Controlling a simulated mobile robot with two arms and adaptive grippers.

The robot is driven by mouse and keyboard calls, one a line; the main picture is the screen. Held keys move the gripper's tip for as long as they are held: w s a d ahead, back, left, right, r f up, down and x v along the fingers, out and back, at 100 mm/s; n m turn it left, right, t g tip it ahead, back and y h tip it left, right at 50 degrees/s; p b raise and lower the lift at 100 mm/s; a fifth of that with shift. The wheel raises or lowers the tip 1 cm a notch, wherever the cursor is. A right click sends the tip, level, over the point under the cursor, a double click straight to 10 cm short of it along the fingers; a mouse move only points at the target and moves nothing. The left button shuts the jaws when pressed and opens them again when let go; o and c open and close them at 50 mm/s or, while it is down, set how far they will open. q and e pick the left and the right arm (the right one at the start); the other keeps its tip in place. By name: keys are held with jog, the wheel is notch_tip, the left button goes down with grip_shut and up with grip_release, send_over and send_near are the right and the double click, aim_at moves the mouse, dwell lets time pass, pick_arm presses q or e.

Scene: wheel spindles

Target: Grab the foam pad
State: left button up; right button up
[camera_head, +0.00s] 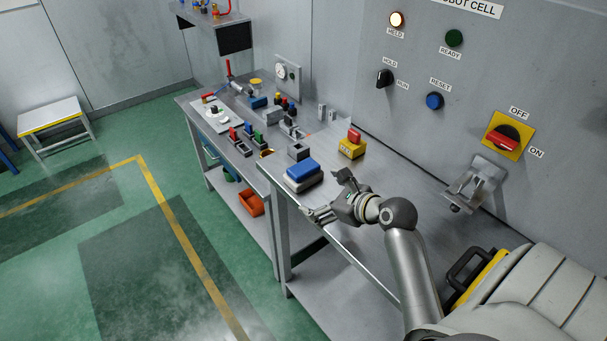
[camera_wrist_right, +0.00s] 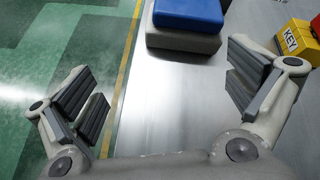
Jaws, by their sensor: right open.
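A blue pad (camera_head: 302,168), which looks like the foam pad, lies flat on a light grey block (camera_head: 304,184) on the near metal bench. In the right wrist view the blue pad (camera_wrist_right: 188,14) and the grey block (camera_wrist_right: 183,41) are at the top, cut off by the frame edge. My right gripper (camera_head: 327,195) is open and empty above the bench. It is apart from the pad, which lies beyond its fingertips. In the wrist view its fingers (camera_wrist_right: 165,88) are spread wide, with bare bench and green floor between them. My left gripper is not in view.
A yellow KEY box (camera_head: 352,149) with a red top stands right of the pad, near the wall. A small grey block (camera_head: 299,151) sits just behind the pad. The bench's front edge is close on the left. Bare bench (camera_wrist_right: 175,105) lies before the pad.

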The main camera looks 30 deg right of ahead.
aim_at(309, 175)
jog(key=d+m, duration=0.1)
jog(key=w+d+r+m+t, duration=0.1)
jog(key=m, duration=0.1)
jog(key=shift+r, duration=0.25)
jog(key=shift+w+d+r+m, duration=0.15)
jog(key=shift+w+d+m, duration=0.15)
jog(key=shift+m, duration=0.1)
jog(key=shift+h, duration=0.3)
jog(key=p+x, duration=0.1)
jog(key=x, duration=0.9)
jog(key=shift+w, duration=0.25)
jog(key=shift+a, duration=0.1)
jog(key=c, duration=0.7)
